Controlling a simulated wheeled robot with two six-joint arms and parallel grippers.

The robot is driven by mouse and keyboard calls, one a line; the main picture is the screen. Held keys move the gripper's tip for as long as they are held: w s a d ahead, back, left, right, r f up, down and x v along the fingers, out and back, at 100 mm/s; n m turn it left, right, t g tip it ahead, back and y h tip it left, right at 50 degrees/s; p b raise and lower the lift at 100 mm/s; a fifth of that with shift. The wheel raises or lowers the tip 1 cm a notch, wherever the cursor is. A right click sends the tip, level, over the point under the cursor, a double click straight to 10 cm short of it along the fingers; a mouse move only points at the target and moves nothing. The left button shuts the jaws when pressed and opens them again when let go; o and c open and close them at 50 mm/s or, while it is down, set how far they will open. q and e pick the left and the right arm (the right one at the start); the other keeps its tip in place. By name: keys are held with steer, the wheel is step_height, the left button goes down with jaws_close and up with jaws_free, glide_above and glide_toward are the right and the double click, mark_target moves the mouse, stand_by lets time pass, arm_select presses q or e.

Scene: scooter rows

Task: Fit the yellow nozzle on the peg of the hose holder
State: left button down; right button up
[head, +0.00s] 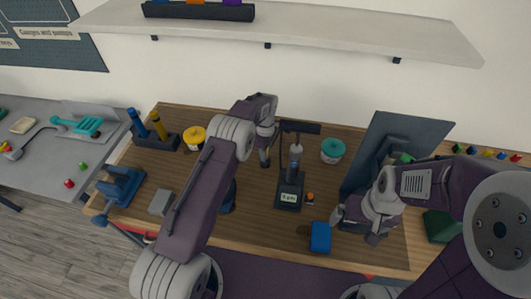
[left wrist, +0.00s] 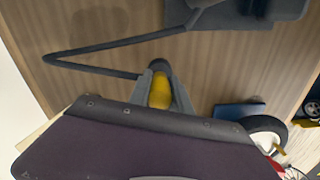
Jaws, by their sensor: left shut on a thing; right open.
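The yellow nozzle (left wrist: 160,92) is between the two fingers of my left gripper (left wrist: 160,98) in the left wrist view, and the gripper is shut on it. A black hose (left wrist: 95,58) runs in a bend near the nozzle, above the wooden bench. In the head view my left gripper (head: 264,160) is left of a dark stand (head: 289,190) with an upright grey part and a display; the nozzle cannot be made out there. I cannot tell for certain which part is the hose holder's peg. My right gripper (head: 355,225) is open and empty, right of a blue box.
The blue box (head: 320,237) lies near the bench's front edge. A teal tub (head: 333,149) and a yellow-lidded tub (head: 194,136) stand further back. A tall grey panel (head: 420,135) stands at right, and a blue vise (head: 121,186) at left. A white shelf (head: 330,27) overhangs the back.

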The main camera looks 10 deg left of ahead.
arm_select(q)
steer(key=shift+f+b, duration=0.35)
steer(key=shift+f, duration=0.25)
steer(key=c, duration=1.1)
jaws_free()
steer(key=shift+r, duration=0.4)
step_height(320, 180, up, 8)
steer(key=shift+f+b, duration=0.1)
steer(key=shift+b, duration=0.8)
steer(key=shift+r, duration=0.25)
